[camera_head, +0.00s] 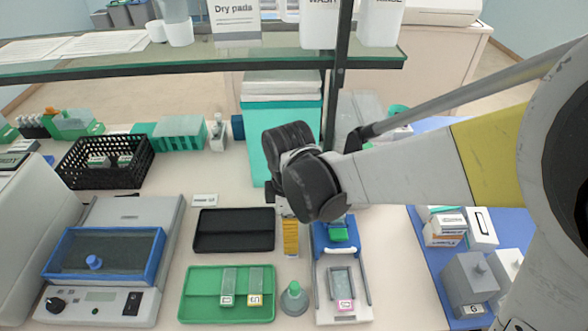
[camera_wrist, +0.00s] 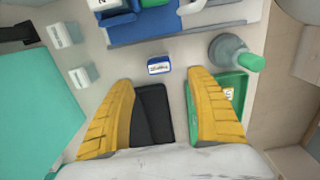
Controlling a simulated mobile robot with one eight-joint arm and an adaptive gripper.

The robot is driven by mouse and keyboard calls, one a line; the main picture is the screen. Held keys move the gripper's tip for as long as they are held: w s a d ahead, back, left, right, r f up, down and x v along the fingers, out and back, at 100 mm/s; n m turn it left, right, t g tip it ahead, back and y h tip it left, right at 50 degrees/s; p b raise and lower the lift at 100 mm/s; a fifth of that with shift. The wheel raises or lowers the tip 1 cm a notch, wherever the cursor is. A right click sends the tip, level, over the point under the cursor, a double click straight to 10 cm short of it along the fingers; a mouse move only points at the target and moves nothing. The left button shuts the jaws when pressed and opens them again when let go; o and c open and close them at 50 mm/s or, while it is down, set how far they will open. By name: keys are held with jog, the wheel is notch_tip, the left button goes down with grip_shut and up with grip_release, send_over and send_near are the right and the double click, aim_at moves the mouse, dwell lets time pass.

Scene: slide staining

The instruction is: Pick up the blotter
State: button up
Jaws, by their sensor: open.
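A small block with a blue body and a white labelled top (camera_wrist: 159,66) lies on the bench in the wrist view, just beyond and between my fingertips. It may be the blotter, but its label is too small to read. My gripper (camera_wrist: 161,80) is open and empty, with its yellow ribbed fingers wide apart. In the head view my gripper (camera_head: 290,240) points down between the black tray (camera_head: 233,232) and a blue and white slide holder (camera_head: 322,290). The arm and fingers hide the small block there.
A green tray (camera_head: 205,310) with two slides stands in front of the black tray. A green-capped bottle (camera_head: 294,300) stands beside it. A teal box (camera_head: 256,150) is behind my gripper. A glass shelf (camera_head: 180,67) crosses above the back.

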notch_tip(320, 180, down, 3)
jog(key=shift+r+b, duration=0.2)
jog(key=shift+b, duration=0.15)
jog(key=f+b, duration=0.2)
jog(key=f, duration=0.3)
jog(key=shift+d+f+b, duration=0.2)
jog(key=shift+b, duration=0.2)
jog(key=shift+r, duration=0.1)
jog(key=c, duration=1.2)
